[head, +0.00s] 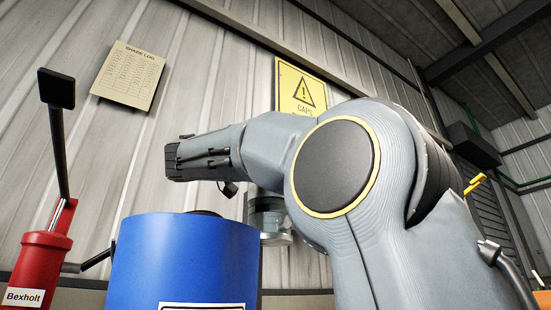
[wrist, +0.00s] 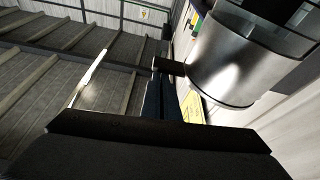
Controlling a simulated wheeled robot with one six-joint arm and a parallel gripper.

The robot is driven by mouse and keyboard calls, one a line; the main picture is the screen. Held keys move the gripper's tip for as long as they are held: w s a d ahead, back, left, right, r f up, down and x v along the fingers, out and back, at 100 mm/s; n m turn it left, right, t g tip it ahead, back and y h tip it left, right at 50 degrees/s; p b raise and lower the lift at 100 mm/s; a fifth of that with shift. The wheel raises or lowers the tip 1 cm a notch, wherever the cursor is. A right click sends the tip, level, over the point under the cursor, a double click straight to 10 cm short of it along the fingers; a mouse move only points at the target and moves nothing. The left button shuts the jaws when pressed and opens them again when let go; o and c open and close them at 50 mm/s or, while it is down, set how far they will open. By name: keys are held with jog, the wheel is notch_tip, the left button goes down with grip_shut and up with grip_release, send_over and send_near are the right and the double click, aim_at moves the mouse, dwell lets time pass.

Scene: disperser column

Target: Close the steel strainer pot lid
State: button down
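A steel and glass vessel (head: 267,216), which looks like the strainer pot, shows partly behind my arm in the head view, right of the blue drum. In the wrist view a shiny steel cylinder with a clear glassy part (wrist: 232,62) fills the upper right. A short dark handle-like piece (wrist: 169,66) sticks out from its left side. I cannot make out the lid or how far it is open. My gripper (head: 176,162) points left above the blue drum.
A blue drum (head: 183,258) stands below my gripper. A red Bexholt pump (head: 40,265) with a raised black lever is at the left. A paper log (head: 129,75) and a yellow warning sign (head: 302,90) hang on the corrugated wall. Space left of my gripper looks clear.

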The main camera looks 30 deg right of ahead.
jog(key=shift+w+f, duration=0.1)
jog(key=shift+f, duration=0.1)
notch_tip(320, 180, up, 5)
jog(key=p, duration=0.3)
jog(key=p+v, duration=0.2)
jog(key=v, duration=0.8)
jog(key=shift+f, duration=0.35)
